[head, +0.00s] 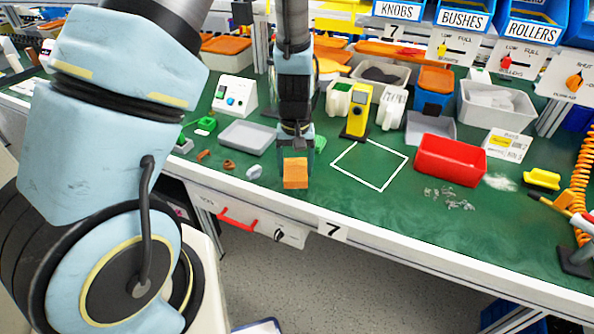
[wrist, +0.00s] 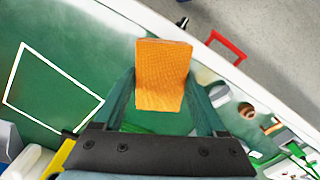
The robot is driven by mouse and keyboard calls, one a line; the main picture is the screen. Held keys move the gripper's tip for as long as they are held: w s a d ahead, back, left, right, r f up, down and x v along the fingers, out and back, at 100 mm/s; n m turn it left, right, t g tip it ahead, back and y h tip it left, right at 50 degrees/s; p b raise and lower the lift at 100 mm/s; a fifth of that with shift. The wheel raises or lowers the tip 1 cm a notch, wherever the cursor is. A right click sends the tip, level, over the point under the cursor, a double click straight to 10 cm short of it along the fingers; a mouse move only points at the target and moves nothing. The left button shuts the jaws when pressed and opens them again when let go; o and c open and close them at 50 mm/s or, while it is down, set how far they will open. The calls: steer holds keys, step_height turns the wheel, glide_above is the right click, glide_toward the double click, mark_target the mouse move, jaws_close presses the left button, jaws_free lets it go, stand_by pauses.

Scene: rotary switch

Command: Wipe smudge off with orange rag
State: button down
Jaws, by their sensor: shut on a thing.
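The orange rag (head: 295,173) is a small folded block held in my gripper (head: 295,150) near the front edge of the green bench. In the wrist view the rag (wrist: 164,75) sits between the two fingers of my gripper (wrist: 163,100), which are shut on it. I cannot tell whether the rag touches the bench top. A whitish smudge (head: 501,183) lies on the bench to the right of the red bin, well to the right of my gripper. The smudge does not show in the wrist view.
A red bin (head: 450,160) and loose clear bits (head: 450,199) lie between the rag and the smudge. A white outlined square (head: 369,166) is empty. A yellow device (head: 357,112) stands behind it. A yellow brush (head: 542,179) and orange coiled hose (head: 582,165) are right of the smudge.

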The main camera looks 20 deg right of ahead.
mark_target(295, 169)
steer(key=shift+r+p, duration=1.2)
steer(key=shift+r, duration=0.6)
